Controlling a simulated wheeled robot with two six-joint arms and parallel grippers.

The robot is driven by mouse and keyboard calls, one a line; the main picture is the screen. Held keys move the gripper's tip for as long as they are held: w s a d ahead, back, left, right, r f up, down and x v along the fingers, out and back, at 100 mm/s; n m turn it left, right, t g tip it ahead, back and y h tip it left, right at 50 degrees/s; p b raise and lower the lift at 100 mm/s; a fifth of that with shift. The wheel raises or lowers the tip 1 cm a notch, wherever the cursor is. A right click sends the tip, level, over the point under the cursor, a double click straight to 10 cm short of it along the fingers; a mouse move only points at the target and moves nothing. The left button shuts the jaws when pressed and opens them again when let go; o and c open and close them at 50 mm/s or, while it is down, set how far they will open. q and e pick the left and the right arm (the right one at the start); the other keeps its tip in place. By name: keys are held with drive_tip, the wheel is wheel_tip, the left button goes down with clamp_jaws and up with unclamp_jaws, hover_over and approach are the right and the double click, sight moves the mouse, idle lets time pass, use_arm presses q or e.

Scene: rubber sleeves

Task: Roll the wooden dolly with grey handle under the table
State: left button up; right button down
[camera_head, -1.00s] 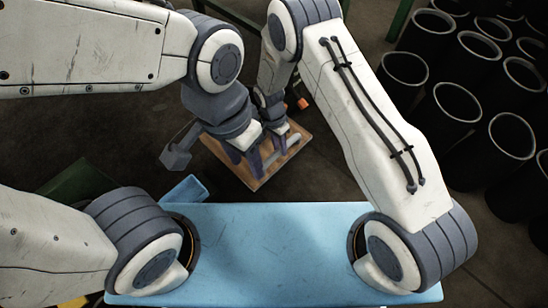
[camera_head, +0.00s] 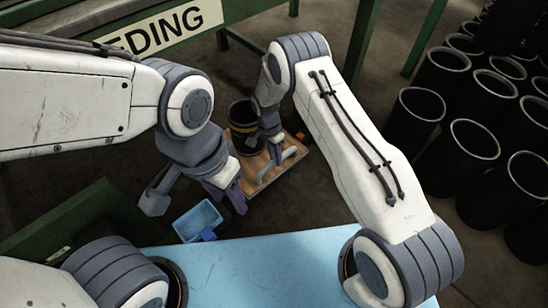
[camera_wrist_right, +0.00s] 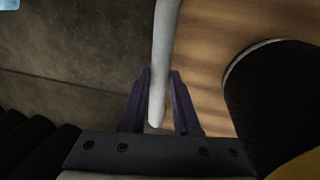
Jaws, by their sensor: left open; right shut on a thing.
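The wooden dolly (camera_head: 252,167) stands on the dark floor at the middle of the head view, in front of the green table (camera_head: 262,40). A black drum with a yellow band (camera_head: 241,118) stands on it. The dolly's grey handle (camera_head: 280,166) shows on its near side. My right gripper (camera_head: 274,149) is shut on the handle; in the right wrist view the grey bar (camera_wrist_right: 163,60) runs between the purple fingers (camera_wrist_right: 160,85). My left gripper (camera_head: 236,188) is open and empty beside the dolly's near left edge. My arms hide part of the dolly.
Many black rubber sleeves (camera_head: 470,140) stand on the floor to the right. A small blue bin (camera_head: 198,218) lies near left. A green structure (camera_head: 85,225) is at lower left. A green table leg (camera_head: 362,40) stands behind my right arm.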

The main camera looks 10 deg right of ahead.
drive_tip(key=shift+w+a, duration=0.15)
drive_tip(key=shift+a, duration=0.1)
drive_tip(key=c, duration=0.7)
unclamp_jaws()
drive_tip(key=shift+o, duration=0.2)
drive_tip(key=shift+d, duration=0.1)
drive_tip(key=d+p+v, duration=0.1)
drive_tip(key=p+v, duration=0.3)
drive_tip(key=v, duration=0.3)
drive_tip(key=shift+a+r, duration=0.3)
drive_tip(key=shift+a, duration=0.25)
